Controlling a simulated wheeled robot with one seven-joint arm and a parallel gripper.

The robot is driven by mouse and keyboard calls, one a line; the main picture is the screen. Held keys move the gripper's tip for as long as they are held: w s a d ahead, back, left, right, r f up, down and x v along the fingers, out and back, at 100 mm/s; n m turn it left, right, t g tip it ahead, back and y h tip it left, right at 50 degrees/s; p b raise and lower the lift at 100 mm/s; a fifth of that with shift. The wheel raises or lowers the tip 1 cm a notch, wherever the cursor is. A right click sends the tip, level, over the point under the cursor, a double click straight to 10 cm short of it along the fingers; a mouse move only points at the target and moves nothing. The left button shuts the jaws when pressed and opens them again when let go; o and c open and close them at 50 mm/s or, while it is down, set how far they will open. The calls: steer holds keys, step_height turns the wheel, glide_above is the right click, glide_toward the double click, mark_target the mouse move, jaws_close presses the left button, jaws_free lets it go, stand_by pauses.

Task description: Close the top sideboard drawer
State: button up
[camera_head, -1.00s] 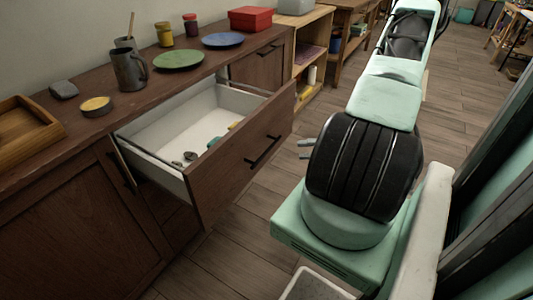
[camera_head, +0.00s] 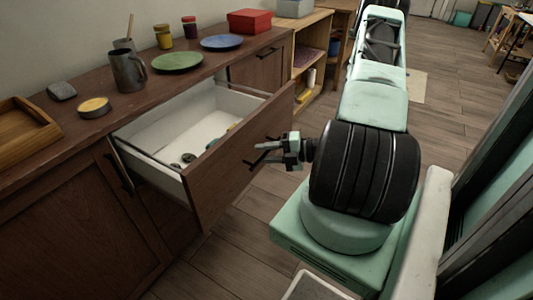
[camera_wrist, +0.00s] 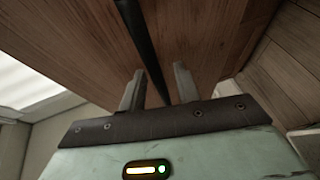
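The top sideboard drawer (camera_head: 222,177) is pulled well out of the dark wooden sideboard (camera_head: 100,150). Its white inside holds a few small items. The dark bar handle (camera_wrist: 143,45) on its front runs between my fingers in the wrist view. My gripper (camera_head: 268,153) is at the drawer front, by the handle, with its fingers pointing at the panel. In the wrist view my gripper (camera_wrist: 158,85) is open, one finger on each side of the bar. I cannot tell whether either finger touches the bar or the panel.
The sideboard top carries a mug (camera_head: 128,72), a green plate (camera_head: 177,61), a blue plate (camera_head: 222,41), a red box (camera_head: 249,21) and a wooden tray (camera_head: 22,127). A light shelf (camera_head: 308,40) stands beyond. Wooden floor (camera_head: 240,235) is clear before the drawer.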

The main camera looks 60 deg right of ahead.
jaws_close()
steer(key=shift+w, duration=0.1)
steer(key=w+p, duration=0.1)
steer(key=w, duration=0.8)
steer(key=w+a+p, duration=0.1)
steer(key=w, duration=0.9)
steer(key=w+a+p, duration=0.1)
steer(key=w, duration=0.9)
steer(key=shift+a, duration=0.15)
steer(key=shift+w+r, duration=0.1)
steer(key=shift+w, duration=0.1)
jaws_free()
steer(key=shift+w, duration=0.1)
steer(key=shift+r, duration=0.1)
